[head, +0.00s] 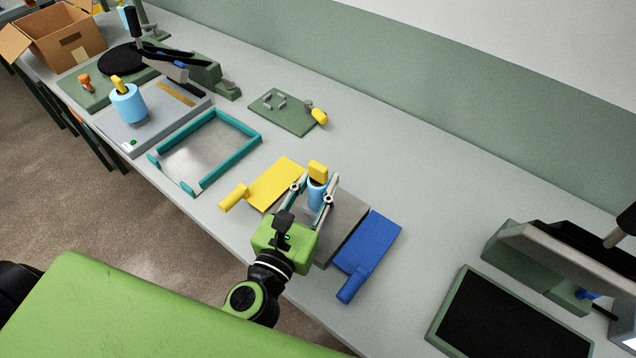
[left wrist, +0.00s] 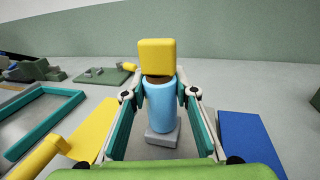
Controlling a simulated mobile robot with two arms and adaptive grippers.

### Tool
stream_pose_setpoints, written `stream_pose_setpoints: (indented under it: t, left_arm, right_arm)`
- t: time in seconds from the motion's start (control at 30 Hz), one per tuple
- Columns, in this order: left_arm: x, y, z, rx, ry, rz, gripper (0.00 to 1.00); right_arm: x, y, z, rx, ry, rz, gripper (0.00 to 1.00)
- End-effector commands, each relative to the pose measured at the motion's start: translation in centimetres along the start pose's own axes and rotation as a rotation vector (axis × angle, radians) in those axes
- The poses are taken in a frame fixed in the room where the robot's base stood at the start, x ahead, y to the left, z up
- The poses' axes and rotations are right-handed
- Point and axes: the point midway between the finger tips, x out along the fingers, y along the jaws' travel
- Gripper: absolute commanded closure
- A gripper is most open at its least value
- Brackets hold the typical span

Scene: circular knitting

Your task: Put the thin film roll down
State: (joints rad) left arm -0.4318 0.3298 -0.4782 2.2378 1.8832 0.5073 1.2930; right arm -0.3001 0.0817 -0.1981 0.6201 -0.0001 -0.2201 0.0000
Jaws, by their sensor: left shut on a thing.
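The film roll (left wrist: 162,105) is a light blue cylinder with a yellow block on top. It stands upright between the fingers of my left gripper (left wrist: 160,100), which is shut on it. In the head view the roll (head: 317,193) is above or on a grey plate (head: 345,228) between a yellow paddle and a blue paddle. A small grey block (left wrist: 172,138) shows under the roll in the left wrist view. I cannot tell whether the roll touches it. My right gripper is not in view.
The yellow paddle (head: 276,184) and blue paddle (head: 368,243) flank the plate. A teal frame (head: 235,165) and a grey device with another blue roll (head: 128,104) lie to the left. A green board (head: 284,114) is behind.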

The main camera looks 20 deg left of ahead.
Motion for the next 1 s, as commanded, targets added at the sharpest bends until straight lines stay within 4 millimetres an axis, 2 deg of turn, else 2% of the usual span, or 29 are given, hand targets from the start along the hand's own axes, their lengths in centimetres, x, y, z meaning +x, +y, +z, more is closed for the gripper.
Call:
stream_pose_setpoints:
  t: [0.3,0.33,0.4,0.8,1.0]
  left_arm:
    - [0.0,0.0,-0.2,-0.001,-0.002,0.0,1.0]
    - [0.0,0.0,-0.3,-0.001,0.0,0.0,0.71]
    - [0.0,0.0,-0.2,-0.001,0.0,0.0,0.56]
    - [0.0,0.0,0.3,0.0,-0.001,0.0,0.56]
    - [-2.8,0.0,-0.5,-0.001,0.005,-0.001,0.56]
  right_arm:
    - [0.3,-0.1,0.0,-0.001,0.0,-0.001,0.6]
    - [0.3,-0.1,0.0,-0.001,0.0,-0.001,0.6]
    - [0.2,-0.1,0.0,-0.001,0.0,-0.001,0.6]
    - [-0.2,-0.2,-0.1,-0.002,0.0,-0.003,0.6]
    - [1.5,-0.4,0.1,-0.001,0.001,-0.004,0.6]
